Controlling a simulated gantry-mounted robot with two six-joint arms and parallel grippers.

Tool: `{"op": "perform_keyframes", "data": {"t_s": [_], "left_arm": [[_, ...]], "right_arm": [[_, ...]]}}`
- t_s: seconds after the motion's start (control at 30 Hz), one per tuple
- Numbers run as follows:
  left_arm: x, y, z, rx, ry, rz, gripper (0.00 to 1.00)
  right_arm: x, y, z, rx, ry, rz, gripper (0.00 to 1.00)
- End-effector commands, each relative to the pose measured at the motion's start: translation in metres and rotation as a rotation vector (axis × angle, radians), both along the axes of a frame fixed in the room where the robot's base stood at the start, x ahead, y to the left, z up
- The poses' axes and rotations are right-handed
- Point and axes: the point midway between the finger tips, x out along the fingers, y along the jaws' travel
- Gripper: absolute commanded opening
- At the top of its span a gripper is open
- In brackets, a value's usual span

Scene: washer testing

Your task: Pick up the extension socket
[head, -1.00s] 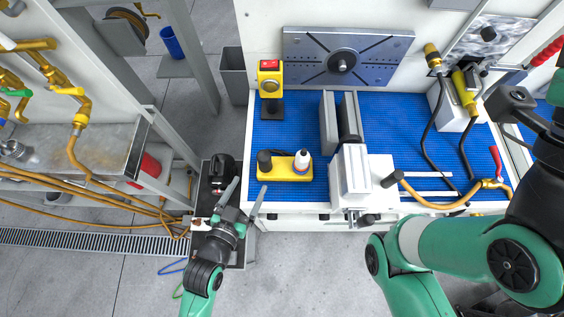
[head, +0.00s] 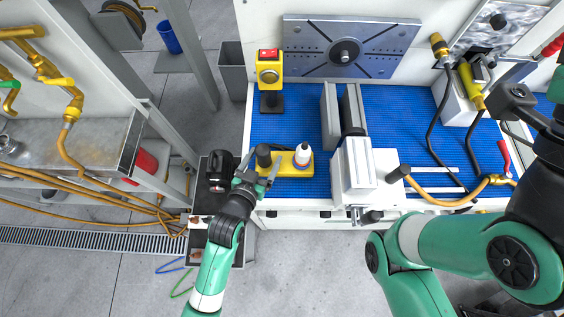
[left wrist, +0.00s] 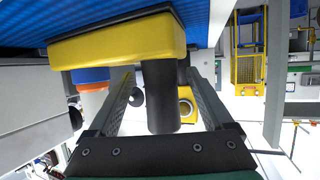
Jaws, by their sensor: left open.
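The black cylindrical extension socket (head: 263,154) stands at the left end of a yellow holder (head: 284,171) on the blue bench mat. My left gripper (head: 262,174) is at the socket, at the bench's front left corner. In the left wrist view the socket (left wrist: 160,100) lies between the two spread fingers of my left gripper (left wrist: 161,80), with a gap on each side. The yellow holder (left wrist: 120,40) fills the upper left of that view. My right gripper is not in view.
A yellow box with a red top (head: 269,68) stands behind. A grey-and-white vise (head: 355,172) is to the right. A black tool (head: 218,170) lies on the side shelf, left of my gripper.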

Motion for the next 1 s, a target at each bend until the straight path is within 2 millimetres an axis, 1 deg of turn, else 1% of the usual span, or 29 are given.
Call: {"op": "perform_keyframes", "data": {"t_s": [0.03, 0.1, 0.3, 0.47, 0.5, 0.57, 0.7, 0.77, 0.8, 1.0], "left_arm": [[0.0059, -0.0017, -0.0049, 0.000, 0.000, 0.000, 0.85], [0.0099, -0.0029, -0.0054, 0.000, 0.000, 0.001, 0.85], [0.0102, -0.0029, -0.0042, 0.000, 0.000, 0.001, 0.85], [0.0101, -0.0029, -0.0042, 0.000, 0.000, 0.001, 0.56], [0.0100, -0.0028, -0.0042, 0.000, 0.000, 0.001, 0.49], [0.0100, -0.0028, -0.0043, 0.000, 0.000, 0.001, 0.38], [0.0100, -0.0028, -0.0043, 0.000, 0.000, 0.001, 0.13], [0.0099, -0.0028, -0.0042, 0.000, 0.000, 0.000, 0.02], [0.0098, -0.0028, -0.0043, 0.000, 0.000, 0.000, 0.00], [0.0098, -0.0029, -0.0043, 0.000, 0.000, 0.000, 0.00]], "right_arm": [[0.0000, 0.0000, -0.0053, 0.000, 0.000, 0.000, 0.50], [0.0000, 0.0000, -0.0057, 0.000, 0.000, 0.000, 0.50], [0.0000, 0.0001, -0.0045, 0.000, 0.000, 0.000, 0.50], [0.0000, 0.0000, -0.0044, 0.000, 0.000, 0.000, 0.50], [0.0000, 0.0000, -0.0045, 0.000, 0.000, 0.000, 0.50], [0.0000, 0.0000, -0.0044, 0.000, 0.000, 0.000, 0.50], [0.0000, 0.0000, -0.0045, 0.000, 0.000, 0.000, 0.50], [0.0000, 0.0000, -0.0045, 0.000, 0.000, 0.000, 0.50], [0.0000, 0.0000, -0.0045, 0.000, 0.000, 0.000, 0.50], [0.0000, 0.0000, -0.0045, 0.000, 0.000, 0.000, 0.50]]}}
